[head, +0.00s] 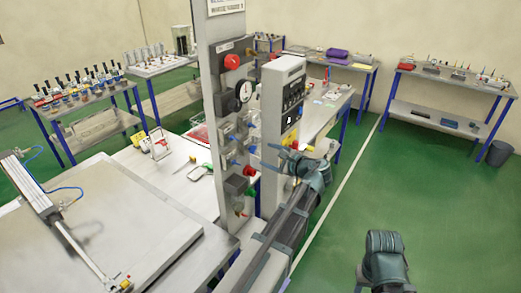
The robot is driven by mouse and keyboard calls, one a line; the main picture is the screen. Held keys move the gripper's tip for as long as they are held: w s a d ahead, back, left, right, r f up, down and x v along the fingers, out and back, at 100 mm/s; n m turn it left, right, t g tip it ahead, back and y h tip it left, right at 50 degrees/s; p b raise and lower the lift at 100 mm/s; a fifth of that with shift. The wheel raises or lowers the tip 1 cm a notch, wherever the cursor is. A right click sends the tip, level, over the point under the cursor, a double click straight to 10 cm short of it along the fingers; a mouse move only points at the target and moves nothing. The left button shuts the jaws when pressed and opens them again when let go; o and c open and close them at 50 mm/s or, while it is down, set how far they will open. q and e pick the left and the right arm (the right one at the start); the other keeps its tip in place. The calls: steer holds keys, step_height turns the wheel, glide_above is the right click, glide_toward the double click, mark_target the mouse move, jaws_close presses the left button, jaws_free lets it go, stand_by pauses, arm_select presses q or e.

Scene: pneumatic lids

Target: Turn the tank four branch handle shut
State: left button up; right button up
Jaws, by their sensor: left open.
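A grey upright valve panel (219,110) stands in the middle of the head view. It carries small blue handles, among them a lower one (231,163) and one near its right edge (250,149), with a red knob (249,171) and a green knob (251,192) low on the right side. I cannot read which handle belongs to tank four. My left gripper (268,156) is open and empty, its fingers pointing left toward the panel's lower handles. A gap to the handles seems to remain, but the depth is unclear. My right gripper's fingers do not show.
A second control box (283,95) stands close behind the left gripper. A white table (170,200) with a pneumatic cylinder (40,195) lies to the left. Benches with parts stand along the walls, including one at the right (455,80).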

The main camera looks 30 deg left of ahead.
arm_select(q)
steer(key=p+v, duration=0.1)
steer(key=v, duration=0.5)
stand_by(0.3)
steer(key=s+d+f+n+g+h+b, duration=0.2)
steer(key=s+d+f+n+h+b, duration=0.1)
steer(key=s+d+f, duration=0.4)
steer(key=s+d+f+n+g+h+b, duration=0.1)
steer(key=s+d+f+n+h+b, duration=0.2)
steer(key=d+f, duration=0.6)
steer(key=s+d+f+n+g+h+b, duration=0.2)
steer(key=s+d+f+h+b, duration=0.4)
steer(key=s+f, duration=0.6)
step_height(320, 180, down, 2)
steer(key=d+n+b, duration=0.1)
steer(key=d+b, duration=0.1)
steer(key=shift+d+f+g+h, duration=0.2)
steer(key=shift+d+g+h, duration=0.1)
steer(key=shift+d, duration=0.1)
